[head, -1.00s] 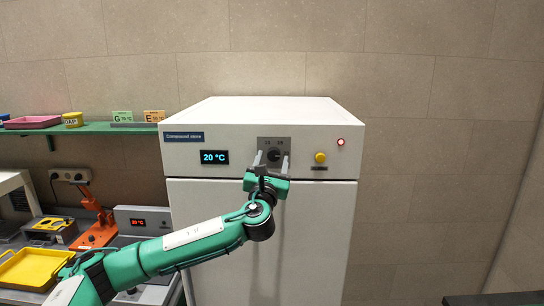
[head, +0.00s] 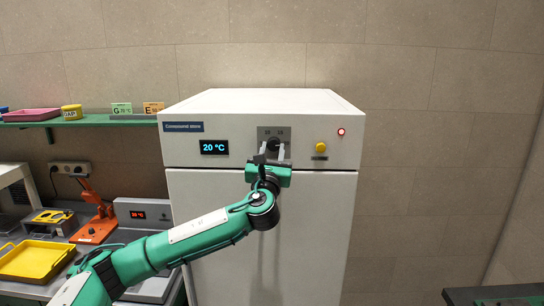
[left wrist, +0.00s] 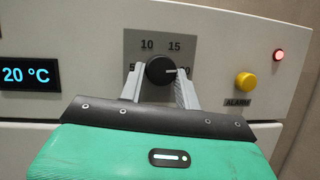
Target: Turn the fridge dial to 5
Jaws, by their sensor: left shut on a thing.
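The fridge (head: 315,240) is a white cabinet marked "Compound store". Its dial (head: 273,143) is a round black knob on a grey plate. In the left wrist view the dial (left wrist: 159,70) has a white mark pointing right, towards the partly hidden 20. The 10 and 15 show above, and the 5 at the left is partly covered by a finger. My left gripper (head: 273,151) is shut on the dial from the front, one finger at each side. My right gripper is not in view.
The fridge display (head: 214,147) reads 20 °C. A yellow alarm button (head: 320,147) and a red lit lamp (head: 341,132) sit right of the dial. At the left are a green shelf (head: 100,123) and a yellow tray (head: 36,260) on a bench.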

